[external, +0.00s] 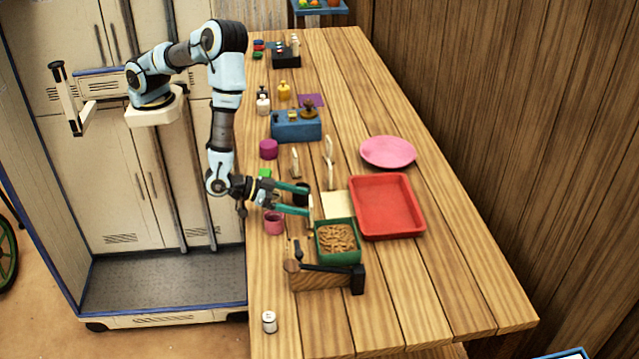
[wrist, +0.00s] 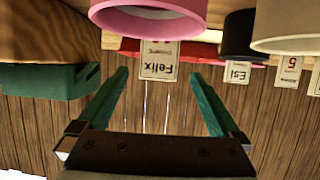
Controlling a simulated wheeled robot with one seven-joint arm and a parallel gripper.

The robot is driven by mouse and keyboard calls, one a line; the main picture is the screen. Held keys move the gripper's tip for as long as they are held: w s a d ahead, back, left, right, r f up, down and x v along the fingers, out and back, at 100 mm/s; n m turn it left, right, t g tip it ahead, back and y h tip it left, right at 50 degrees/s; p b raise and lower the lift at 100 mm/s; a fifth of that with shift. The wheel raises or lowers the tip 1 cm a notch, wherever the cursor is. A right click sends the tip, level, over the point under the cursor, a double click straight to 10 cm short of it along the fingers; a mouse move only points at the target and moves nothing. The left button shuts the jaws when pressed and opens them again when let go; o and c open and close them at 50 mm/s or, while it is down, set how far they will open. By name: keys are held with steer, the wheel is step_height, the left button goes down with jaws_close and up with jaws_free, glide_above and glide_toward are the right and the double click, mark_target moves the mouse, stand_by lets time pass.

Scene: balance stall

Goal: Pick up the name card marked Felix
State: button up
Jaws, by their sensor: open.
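The name card marked Felix (wrist: 158,60) is a small white card that appears upside down in the wrist view, partly behind the rim of a pink cup (wrist: 150,18). It lies between my fingertips in that picture. In the external view a thin pale upright card (external: 310,212) stands right at my fingertips; its text cannot be read there. My gripper (external: 308,200) is open and low over the table, with its green fingers pointing right; they also show in the wrist view (wrist: 161,76). Another card, marked Esi (wrist: 238,73), is right of Felix.
The pink cup (external: 274,222) is beside my gripper and a dark cup (external: 301,188) is close to the fingers. A green box of brown pieces (external: 320,252), a red tray (external: 387,207) and a wooden block with a black lever (external: 318,282) are nearby.

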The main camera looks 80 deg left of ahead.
mark_target(311, 201)
steer(key=shift+p+x, duration=0.65)
steer(key=shift+x, duration=1.2)
steer(key=shift+d, duration=0.15)
jaws_close()
steer(key=shift+r, duration=0.1)
